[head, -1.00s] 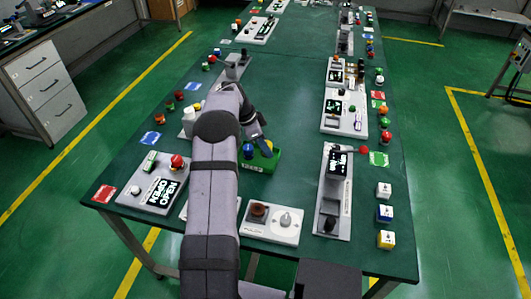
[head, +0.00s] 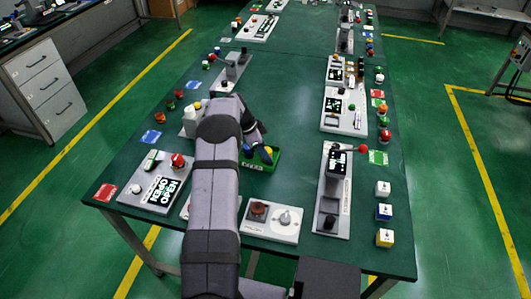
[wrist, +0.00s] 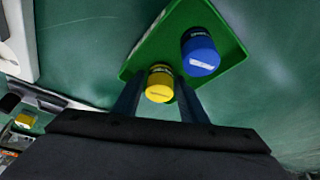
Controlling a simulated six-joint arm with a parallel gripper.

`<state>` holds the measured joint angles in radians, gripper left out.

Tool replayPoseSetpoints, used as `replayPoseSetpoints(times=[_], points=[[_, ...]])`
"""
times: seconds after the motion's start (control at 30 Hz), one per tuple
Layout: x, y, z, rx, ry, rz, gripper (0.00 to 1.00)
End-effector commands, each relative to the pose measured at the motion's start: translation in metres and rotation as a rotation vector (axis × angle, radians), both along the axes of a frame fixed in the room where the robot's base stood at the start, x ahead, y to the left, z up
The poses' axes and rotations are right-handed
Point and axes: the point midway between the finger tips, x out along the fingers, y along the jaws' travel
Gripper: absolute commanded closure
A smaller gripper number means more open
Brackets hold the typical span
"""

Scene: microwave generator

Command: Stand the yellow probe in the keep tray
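The yellow probe (wrist: 159,84) shows its round cap between the two fingers of my gripper (wrist: 162,88) in the wrist view. The fingers lie close against both sides of it, and its lower part is hidden. The green keep tray (wrist: 150,47) is under and around it. A blue probe (wrist: 200,52) stands in the same tray, to the right of the yellow one. In the head view the tray (head: 257,166) is at mid-table, partly hidden by my arm, with my gripper (head: 264,154) low over it.
A panel with a red button (head: 178,160) lies left of my arm, and a knob panel (head: 272,221) in front of the tray. A lever panel (head: 333,192) stands to the right. Small cubes (head: 384,212) line the right edge. Bare table shows right of the tray.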

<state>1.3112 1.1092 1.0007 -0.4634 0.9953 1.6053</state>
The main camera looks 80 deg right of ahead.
Motion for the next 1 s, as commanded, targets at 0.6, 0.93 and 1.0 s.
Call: replayPoseSetpoints(times=[0.6,0.93,1.0], points=[[0.018,0.008,0.048,-0.003,-0.001,0.002,0.62],[0.036,0.018,0.098,-0.002,-0.001,0.001,0.62],[0.038,0.019,0.104,-0.002,0.000,0.001,0.62]])
